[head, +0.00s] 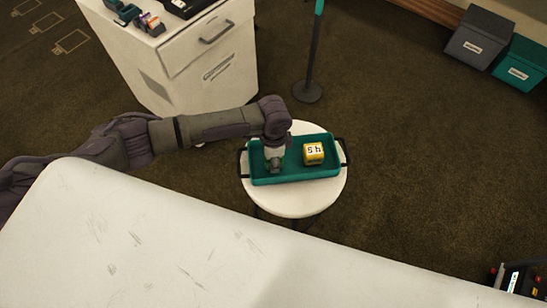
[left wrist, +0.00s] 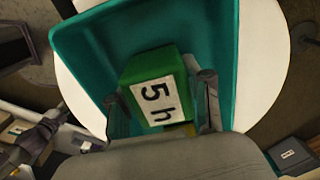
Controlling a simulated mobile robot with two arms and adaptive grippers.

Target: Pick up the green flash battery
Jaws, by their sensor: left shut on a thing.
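The green flash battery (left wrist: 155,87) is a green block with a white "5 h" label, seen in the left wrist view. My left gripper (left wrist: 161,92) has one finger on each side of it and is shut on it. In the head view, my left gripper (head: 274,163) points down into the left half of a teal tray (head: 292,180) and mostly hides the battery. I cannot tell whether the battery still touches the tray floor. My right gripper is in neither view.
A yellow block (head: 313,153) with a white label sits in the tray's right half. The tray stands on a round white stool (head: 300,205). A white cabinet (head: 185,75) stands behind, a dark pole stand (head: 308,92) beside it. A large white surface (head: 190,240) fills the front.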

